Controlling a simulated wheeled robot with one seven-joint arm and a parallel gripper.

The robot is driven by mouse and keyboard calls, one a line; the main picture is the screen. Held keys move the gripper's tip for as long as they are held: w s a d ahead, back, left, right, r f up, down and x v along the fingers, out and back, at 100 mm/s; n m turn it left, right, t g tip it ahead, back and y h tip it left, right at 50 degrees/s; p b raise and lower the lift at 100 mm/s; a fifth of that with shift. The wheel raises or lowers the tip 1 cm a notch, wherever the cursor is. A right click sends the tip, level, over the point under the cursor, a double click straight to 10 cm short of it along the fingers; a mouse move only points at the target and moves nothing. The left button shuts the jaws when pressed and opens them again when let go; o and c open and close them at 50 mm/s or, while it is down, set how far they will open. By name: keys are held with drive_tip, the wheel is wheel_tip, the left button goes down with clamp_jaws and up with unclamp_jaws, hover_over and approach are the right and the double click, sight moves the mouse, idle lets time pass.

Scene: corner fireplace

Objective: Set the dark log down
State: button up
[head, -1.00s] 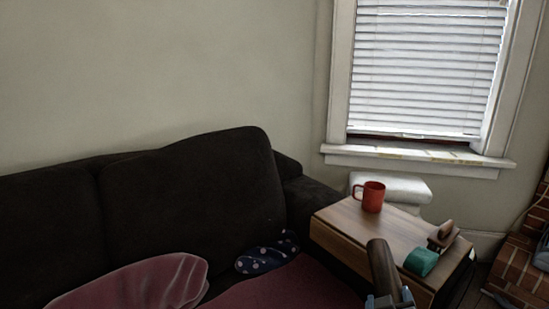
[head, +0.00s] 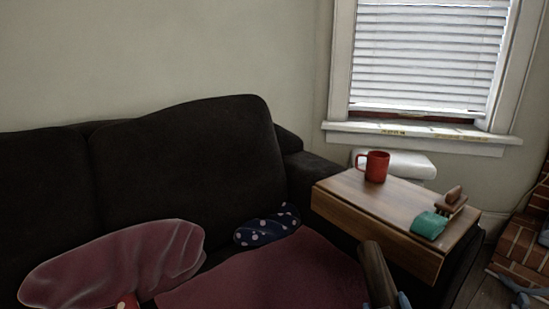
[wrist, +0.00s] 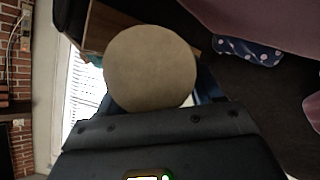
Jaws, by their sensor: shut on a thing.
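The dark log (head: 376,272) is a brown cylinder, upright with a slight tilt, at the bottom of the head view, in front of the side table's near edge. Its pale round end (wrist: 150,68) fills the middle of the wrist view. My gripper (head: 386,302) is shut on the log; only bluish finger parts show at the frame's bottom edge, and the log hides most of the jaws. The log's lower part is out of the head view.
The wooden side table (head: 350,205) holds a red mug (head: 376,167), a teal object (head: 429,225) and a small brown wooden object (head: 451,201). A dark sofa (head: 190,160) with a maroon cover (head: 270,268) and a dotted pillow (head: 268,229) is at left. Bricks (head: 520,240) are at right.

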drive_tip(key=shift+s+a+r+p, duration=0.1)
drive_tip(key=shift+r+p, duration=0.15)
drive_tip(key=shift+p, duration=0.6)
drive_tip(key=shift+n+y, duration=0.7)
drive_tip(key=r+p, duration=0.1)
drive_tip(key=p, duration=0.2)
drive_tip(key=s+r+p, duration=0.1)
drive_tip(key=p, duration=0.2)
drive_tip(key=s+r+p, duration=0.1)
drive_tip(key=p, duration=0.3)
drive_tip(key=shift+s+a+r, duration=0.15)
drive_tip(key=shift+a+r, duration=0.15)
drive_tip(key=shift+r, duration=0.05)
drive_tip(key=s+r+n+y+p, duration=0.2)
drive_tip(key=s+r+p, duration=0.2)
drive_tip(key=p, duration=0.8)
drive_tip(key=shift+s+d+t+y, duration=0.3)
drive_tip(key=shift+d+y, duration=0.1)
